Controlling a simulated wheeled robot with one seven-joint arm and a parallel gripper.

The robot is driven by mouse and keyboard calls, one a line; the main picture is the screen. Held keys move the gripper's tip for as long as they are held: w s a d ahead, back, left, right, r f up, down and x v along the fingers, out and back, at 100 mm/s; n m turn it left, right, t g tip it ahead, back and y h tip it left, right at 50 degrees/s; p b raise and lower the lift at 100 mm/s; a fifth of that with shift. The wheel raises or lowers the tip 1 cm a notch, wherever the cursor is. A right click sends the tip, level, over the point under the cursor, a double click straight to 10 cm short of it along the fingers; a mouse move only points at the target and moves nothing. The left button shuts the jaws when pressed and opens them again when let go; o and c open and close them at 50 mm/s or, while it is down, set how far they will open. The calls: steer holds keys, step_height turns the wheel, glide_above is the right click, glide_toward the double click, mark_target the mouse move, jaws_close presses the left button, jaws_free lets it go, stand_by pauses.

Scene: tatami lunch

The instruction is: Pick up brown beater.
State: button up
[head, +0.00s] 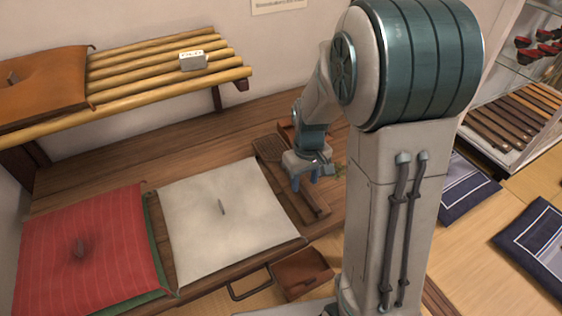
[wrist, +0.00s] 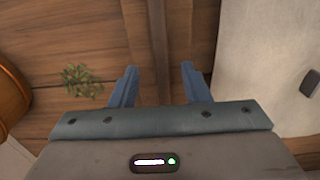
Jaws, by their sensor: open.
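A long brown wooden piece with a dark, woven-looking head (head: 268,149) lies on the wooden platform, right of the white cushion; it looks like the brown beater. Its narrow part runs toward the front right, partly hidden by my gripper (head: 306,181). My gripper is over this narrow part with its blue fingers pointing down. In the wrist view my gripper (wrist: 160,70) is open, and nothing is held between its fingers. A dark, narrow strip (wrist: 159,40) runs between and below the fingers; I cannot tell whether it is the beater's handle.
The white cushion (head: 200,235) and red cushion (head: 85,262) lie left on the platform. A small green plant (head: 340,171) is beside my gripper. A brown box-like piece (head: 300,272) is at the front. A bamboo shelf (head: 150,85) stands behind; blue cushions (head: 540,235) lie right.

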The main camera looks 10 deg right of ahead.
mark_target(304, 190)
steer(key=shift+f, duration=1.5)
jaws_close()
steer(key=shift+r, duration=0.2)
